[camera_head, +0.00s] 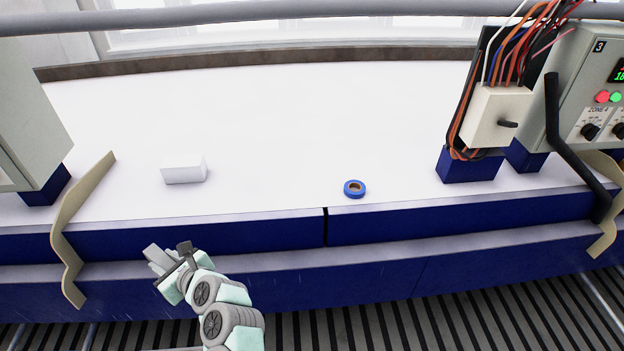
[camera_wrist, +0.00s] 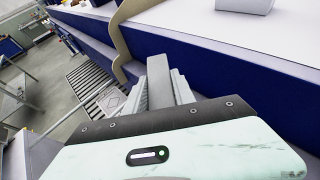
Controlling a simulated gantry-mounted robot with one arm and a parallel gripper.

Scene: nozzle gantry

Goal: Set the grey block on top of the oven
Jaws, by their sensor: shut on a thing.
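My gripper (camera_head: 164,262) is in front of the blue side of the long, white-topped machine that looks to be the oven (camera_head: 270,130), below its top edge. The gripper is shut on the grey block (camera_head: 152,251). In the wrist view the grey block (camera_wrist: 157,72) stands out between the two fingers (camera_wrist: 160,92), which hide part of it. The block is apart from the oven top. The top also shows in the wrist view (camera_wrist: 215,32).
A white block (camera_head: 184,171) and a blue tape roll (camera_head: 355,189) lie on the top. A wired box (camera_head: 497,115) and control panel (camera_head: 590,95) stand at right, a grey cabinet (camera_head: 25,120) at left. Beige brackets (camera_head: 75,225) rise at the front edge. The middle is clear.

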